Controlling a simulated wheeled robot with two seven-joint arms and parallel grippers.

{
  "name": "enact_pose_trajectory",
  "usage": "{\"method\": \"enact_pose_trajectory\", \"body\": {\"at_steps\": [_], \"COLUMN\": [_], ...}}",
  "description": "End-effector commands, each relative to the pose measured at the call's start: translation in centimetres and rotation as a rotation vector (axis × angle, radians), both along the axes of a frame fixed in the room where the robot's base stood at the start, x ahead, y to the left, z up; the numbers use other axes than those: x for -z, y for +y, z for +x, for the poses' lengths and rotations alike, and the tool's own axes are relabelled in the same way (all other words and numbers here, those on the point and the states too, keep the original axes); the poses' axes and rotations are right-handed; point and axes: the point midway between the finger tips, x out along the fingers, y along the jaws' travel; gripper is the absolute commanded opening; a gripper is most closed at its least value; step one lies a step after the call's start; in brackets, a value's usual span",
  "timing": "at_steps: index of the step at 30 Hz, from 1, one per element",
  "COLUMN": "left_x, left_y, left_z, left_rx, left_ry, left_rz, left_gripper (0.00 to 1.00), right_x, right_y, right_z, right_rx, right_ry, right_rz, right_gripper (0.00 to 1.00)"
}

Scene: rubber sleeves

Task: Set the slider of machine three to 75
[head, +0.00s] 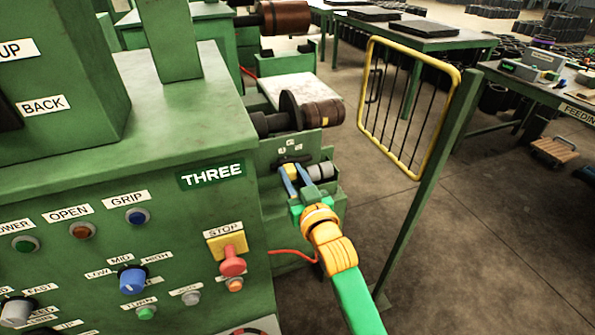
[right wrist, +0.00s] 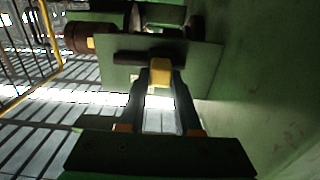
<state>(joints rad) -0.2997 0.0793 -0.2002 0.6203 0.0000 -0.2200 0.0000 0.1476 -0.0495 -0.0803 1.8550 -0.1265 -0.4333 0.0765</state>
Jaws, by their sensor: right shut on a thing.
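Machine three (head: 150,125) is the large green machine at the left, with a THREE sign (head: 212,175). On its right side a green plate (head: 300,150) carries small markings too small to read. In the right wrist view a yellow slider knob (right wrist: 159,72) sits at a dark slot (right wrist: 135,57) in this plate. My right gripper (head: 296,177) is at the plate, its blue fingers shut on the knob. The fingers (right wrist: 157,84) also show in the right wrist view. The slider's value cannot be read. My left gripper is not in view.
A dark roller with a brown drum (head: 322,114) sticks out above the plate. A yellow-framed guard (head: 410,105) on a green post (head: 432,180) stands right of my right arm. A red STOP button (head: 232,262) is on the front panel.

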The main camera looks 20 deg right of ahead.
Motion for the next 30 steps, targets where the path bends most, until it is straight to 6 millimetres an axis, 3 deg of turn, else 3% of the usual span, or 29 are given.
{"method": "enact_pose_trajectory", "body": {"at_steps": [7,8,11,20,30], "left_x": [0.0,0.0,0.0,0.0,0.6], "left_y": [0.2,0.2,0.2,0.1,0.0], "left_z": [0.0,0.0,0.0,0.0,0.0], "left_rx": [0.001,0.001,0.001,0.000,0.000], "left_ry": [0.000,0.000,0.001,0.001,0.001], "left_rz": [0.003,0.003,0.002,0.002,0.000], "left_gripper": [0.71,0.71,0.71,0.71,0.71], "right_x": [0.3,0.3,0.3,0.2,0.4], "right_y": [0.3,0.3,0.3,0.2,0.2], "right_z": [0.0,0.0,0.0,-0.2,-6.3], "right_rx": [-0.004,-0.003,-0.003,-0.001,-0.003], "right_ry": [0.008,0.008,0.007,0.005,0.007], "right_rz": [0.003,0.003,0.003,0.002,0.001], "right_gripper": [0.00,0.38,0.62,0.62,0.62]}}
